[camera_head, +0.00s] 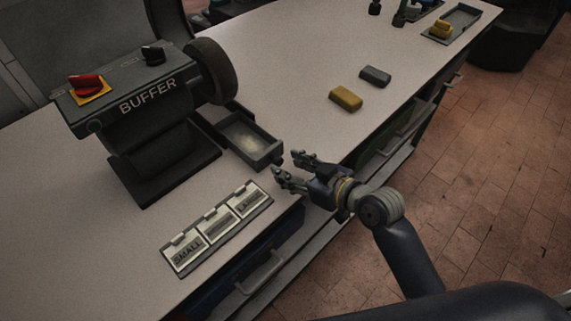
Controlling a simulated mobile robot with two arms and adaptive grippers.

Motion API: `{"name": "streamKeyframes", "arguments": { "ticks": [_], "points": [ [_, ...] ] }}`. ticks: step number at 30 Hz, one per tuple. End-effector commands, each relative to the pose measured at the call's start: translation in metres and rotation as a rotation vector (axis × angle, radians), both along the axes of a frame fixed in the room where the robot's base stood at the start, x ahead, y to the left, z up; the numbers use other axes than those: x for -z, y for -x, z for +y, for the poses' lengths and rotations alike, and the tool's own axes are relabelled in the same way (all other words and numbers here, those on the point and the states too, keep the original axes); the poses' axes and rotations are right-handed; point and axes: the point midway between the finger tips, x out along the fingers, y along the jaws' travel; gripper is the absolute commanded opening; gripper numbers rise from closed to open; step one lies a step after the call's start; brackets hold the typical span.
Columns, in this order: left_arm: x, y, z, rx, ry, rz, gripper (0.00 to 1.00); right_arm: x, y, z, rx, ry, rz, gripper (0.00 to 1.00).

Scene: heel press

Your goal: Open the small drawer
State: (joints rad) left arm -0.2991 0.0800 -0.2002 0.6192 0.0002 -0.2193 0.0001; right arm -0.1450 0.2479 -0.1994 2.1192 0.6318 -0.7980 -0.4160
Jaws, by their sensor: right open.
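Drawer fronts with bar handles line the bench's front side. A dark blue drawer front (283,243) with a grey handle (262,273) is at the lower middle and looks shut. Other drawer handles (408,122) show further right, on a greenish front. I cannot tell which one is the small drawer. My right gripper (286,165) is open and empty, above the bench's front edge, beside the open grey tray and away from the blue drawer's handle. My left gripper is out of view.
A dark buffer machine (150,115) with a wheel stands on the bench. A shallow grey tray (270,152) is beside it. A label holder (197,243) has a plate reading SMALL. Yellow (345,98) and grey (375,76) blocks lie further back. Tiled floor (500,150) is clear at right.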

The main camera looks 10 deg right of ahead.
Motion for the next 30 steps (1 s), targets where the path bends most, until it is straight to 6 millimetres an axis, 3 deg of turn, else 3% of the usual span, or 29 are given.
{"name": "streamKeyframes", "arguments": {
  "ticks": [6,12,30],
  "points": [
    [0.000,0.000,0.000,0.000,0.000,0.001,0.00,-0.017,0.037,-0.027,-0.001,0.005,0.002,0.44],
    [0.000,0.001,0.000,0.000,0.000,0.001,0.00,-0.029,0.060,-0.044,0.001,0.003,0.002,0.44],
    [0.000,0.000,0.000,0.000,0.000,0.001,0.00,-0.035,0.069,-0.050,-0.001,0.000,0.002,0.44]
  ]
}}
